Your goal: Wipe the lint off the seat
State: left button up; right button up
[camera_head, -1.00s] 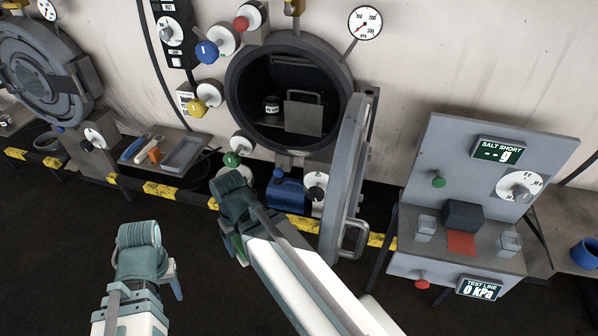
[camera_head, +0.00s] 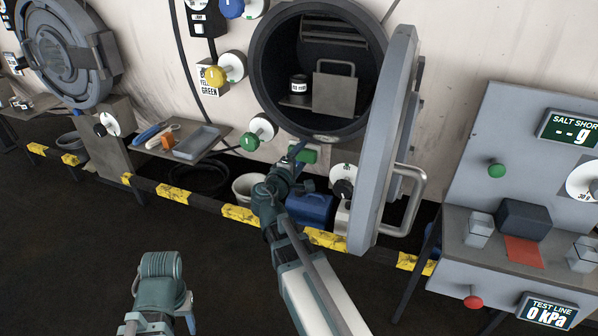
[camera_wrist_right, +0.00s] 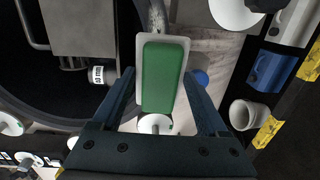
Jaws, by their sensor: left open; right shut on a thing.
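My right gripper (camera_head: 289,165) is shut on a green pad (camera_head: 304,153) with a pale backing, just below the lower rim of the open vessel (camera_head: 262,85). The pad also shows between the fingers in the right wrist view (camera_wrist_right: 163,78), its far end close to the vessel's rim. I take this round rim (camera_head: 325,136) to be the seat. A mottled grey patch shows there in the right wrist view (camera_wrist_right: 156,15); I cannot tell whether it is lint. My left gripper (camera_head: 188,312) is open and empty, low over the dark floor.
The vessel's thick door (camera_head: 385,140) stands open to the right of my right gripper. A blue jug (camera_head: 311,207) and a white bucket (camera_head: 247,187) stand below. A shelf with a grey tray (camera_head: 196,141) is at left, a salt panel (camera_head: 530,120) at right.

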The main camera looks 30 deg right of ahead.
aim_at(333, 139)
jog(key=shift+w+r+n+t, duration=0.1)
jog(key=shift+w+n+t, duration=0.2)
jog(key=shift+w+t, duration=0.3)
jog(key=shift+w, duration=0.1)
jog(key=shift+x, duration=2.9)
jog(key=shift+x, duration=1)
jog(key=shift+s+d, duration=0.1)
jog(key=shift+s, duration=0.1)
jog(key=shift+s+d, duration=0.8)
jog(key=shift+s, duration=0.25)
jog(key=shift+s+d, duration=0.2)
jog(key=shift+s, duration=0.05)
jog(key=shift+s+d, duration=1.2)
jog(key=shift+d, duration=0.05)
